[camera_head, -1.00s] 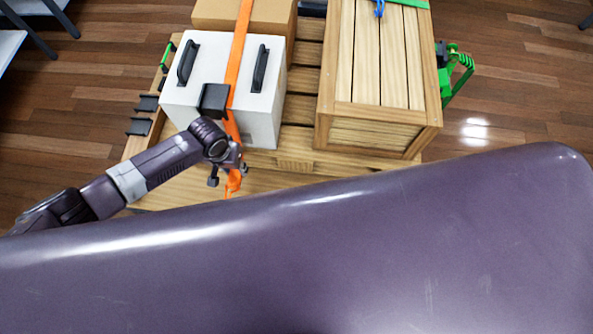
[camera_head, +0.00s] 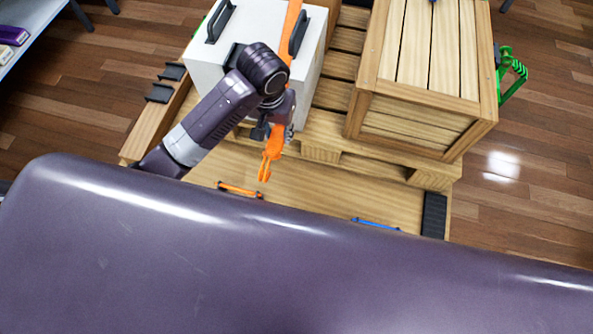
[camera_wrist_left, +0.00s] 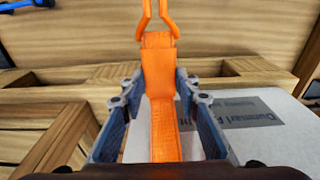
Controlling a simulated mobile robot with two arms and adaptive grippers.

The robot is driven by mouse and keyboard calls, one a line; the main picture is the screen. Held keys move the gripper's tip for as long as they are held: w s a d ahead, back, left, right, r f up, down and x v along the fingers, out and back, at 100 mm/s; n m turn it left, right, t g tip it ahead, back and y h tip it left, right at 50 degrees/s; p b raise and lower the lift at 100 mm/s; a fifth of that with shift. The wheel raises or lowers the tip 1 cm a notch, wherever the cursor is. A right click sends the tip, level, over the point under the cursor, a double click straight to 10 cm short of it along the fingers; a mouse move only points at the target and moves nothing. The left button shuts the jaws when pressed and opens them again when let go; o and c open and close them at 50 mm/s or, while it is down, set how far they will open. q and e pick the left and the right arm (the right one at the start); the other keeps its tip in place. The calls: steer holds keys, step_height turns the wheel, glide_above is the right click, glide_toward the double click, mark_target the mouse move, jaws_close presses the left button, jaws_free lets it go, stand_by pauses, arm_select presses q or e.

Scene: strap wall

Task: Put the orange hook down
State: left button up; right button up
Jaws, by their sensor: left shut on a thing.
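The orange hook (camera_head: 266,166) hangs at the lower end of an orange strap (camera_head: 292,18), over the wooden board in front of the white box. My left gripper (camera_head: 277,128) is shut on the strap end just above the hook. In the left wrist view the hook (camera_wrist_left: 156,18) points away past the fingertips, with the strap between the fingers (camera_wrist_left: 163,88). The hook looks clear of any surface in the head view. An orange bar (camera_head: 239,189) lies close by at its lower left. My right gripper is not in view.
The white box (camera_head: 209,61) with black handles stands behind my left gripper on a pallet (camera_head: 330,127). A wooden crate (camera_head: 415,122) stands to the right, with a green ratchet (camera_head: 514,73) on its far side. A blue bar (camera_head: 376,223) lies on the front board.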

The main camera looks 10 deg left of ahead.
arm_select(q)
steer(key=b, duration=0.1)
glide_above(282, 169)
step_height(282, 169, down, 14)
steer(key=shift+s+a+f, duration=0.1)
steer(key=shift+s+f, duration=0.05)
steer(key=shift+f, duration=0.05)
steer(key=shift+f+b, duration=0.4)
steer(key=shift+f, duration=1.95)
steer(key=shift+f, duration=0.15)
steer(key=o, duration=0.8)
steer(key=shift+c, duration=0.2)
steer(key=shift+o, duration=0.2)
step_height(282, 169, up, 12)
steer(key=s+p, duration=0.1)
steer(key=shift+s+p, duration=0.15)
steer(key=shift+p, duration=0.15)
